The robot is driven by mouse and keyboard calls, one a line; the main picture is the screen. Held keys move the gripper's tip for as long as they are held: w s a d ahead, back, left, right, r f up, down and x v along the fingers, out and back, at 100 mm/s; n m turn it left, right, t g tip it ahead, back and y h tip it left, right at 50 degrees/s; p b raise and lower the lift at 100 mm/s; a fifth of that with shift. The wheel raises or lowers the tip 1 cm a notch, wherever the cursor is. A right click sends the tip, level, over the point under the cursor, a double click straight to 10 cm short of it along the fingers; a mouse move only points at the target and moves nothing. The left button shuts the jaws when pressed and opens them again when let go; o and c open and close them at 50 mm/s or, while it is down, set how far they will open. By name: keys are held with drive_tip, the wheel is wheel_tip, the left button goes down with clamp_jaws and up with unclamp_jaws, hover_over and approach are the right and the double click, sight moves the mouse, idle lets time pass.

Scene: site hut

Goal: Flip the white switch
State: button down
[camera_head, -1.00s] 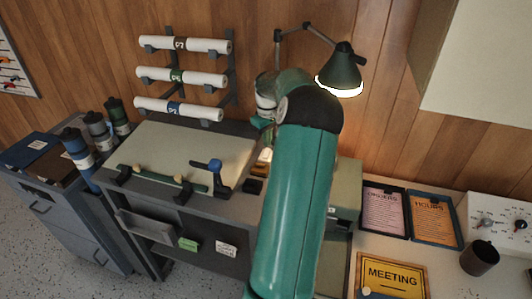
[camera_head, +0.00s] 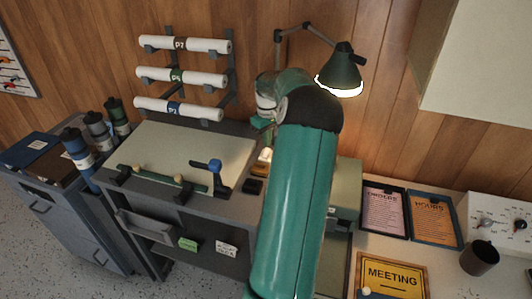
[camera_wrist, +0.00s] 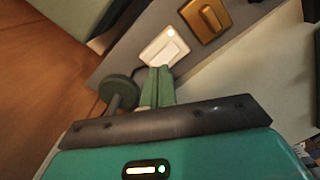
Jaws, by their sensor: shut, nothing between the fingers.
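The white switch (camera_wrist: 165,50) is a white plate with a rocker and a small lit spot at its upper end, on a grey panel in the wrist view. My gripper (camera_wrist: 160,70) is shut and empty. Its green fingertips overlap the lower edge of the white switch in the picture; whether they touch it I cannot tell.
A brass switch (camera_wrist: 208,20) sits right beside the white one. In the head view a green desk lamp (camera_head: 340,75) hangs behind my arm, and a drawing board (camera_head: 185,150) lies to the left.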

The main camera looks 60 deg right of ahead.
sight(267, 150)
drive_tip(key=shift+f, duration=1.35)
idle(0.9)
drive_tip(key=shift+r, duration=0.1)
drive_tip(key=shift+r, duration=3.4)
drive_tip(key=shift+w, duration=0.1)
